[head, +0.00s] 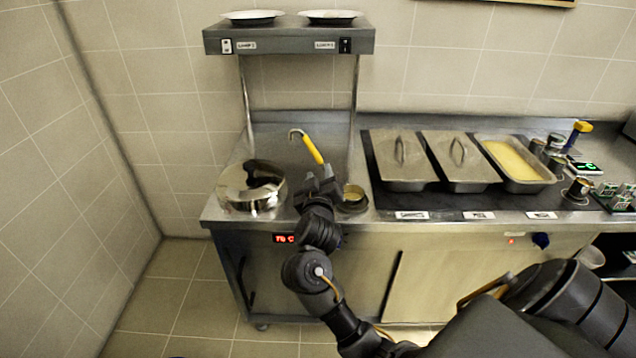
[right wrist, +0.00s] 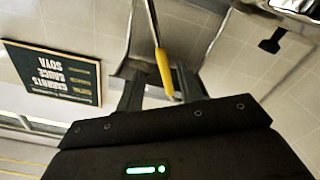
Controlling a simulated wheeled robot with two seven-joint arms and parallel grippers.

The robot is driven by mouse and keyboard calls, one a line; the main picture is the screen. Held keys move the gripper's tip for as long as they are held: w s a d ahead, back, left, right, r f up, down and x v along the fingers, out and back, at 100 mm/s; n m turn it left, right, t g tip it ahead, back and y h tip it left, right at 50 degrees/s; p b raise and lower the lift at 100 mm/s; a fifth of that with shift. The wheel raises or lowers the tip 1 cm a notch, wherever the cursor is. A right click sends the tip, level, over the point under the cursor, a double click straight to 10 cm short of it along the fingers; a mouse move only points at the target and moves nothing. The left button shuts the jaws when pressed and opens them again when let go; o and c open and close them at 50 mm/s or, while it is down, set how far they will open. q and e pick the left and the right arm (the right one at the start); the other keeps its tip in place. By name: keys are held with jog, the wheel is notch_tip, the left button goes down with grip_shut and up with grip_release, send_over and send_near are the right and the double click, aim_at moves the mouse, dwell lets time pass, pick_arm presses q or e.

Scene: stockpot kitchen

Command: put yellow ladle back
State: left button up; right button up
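The yellow ladle (head: 313,150) is at my right gripper (head: 320,183), above the left end of the counter. In the head view its yellow handle leans up and left to a curved steel end. A steel shaft runs up from the handle there. The ladle's lower end is hidden by the gripper in the head view. My left gripper is not in view.
Two lidded pans (head: 400,155) and an open yellow-filled pan (head: 512,160) are farther right. A shelf (head: 288,40) with two plates stands above.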

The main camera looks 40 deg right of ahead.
jog(key=shift+v, duration=1.4)
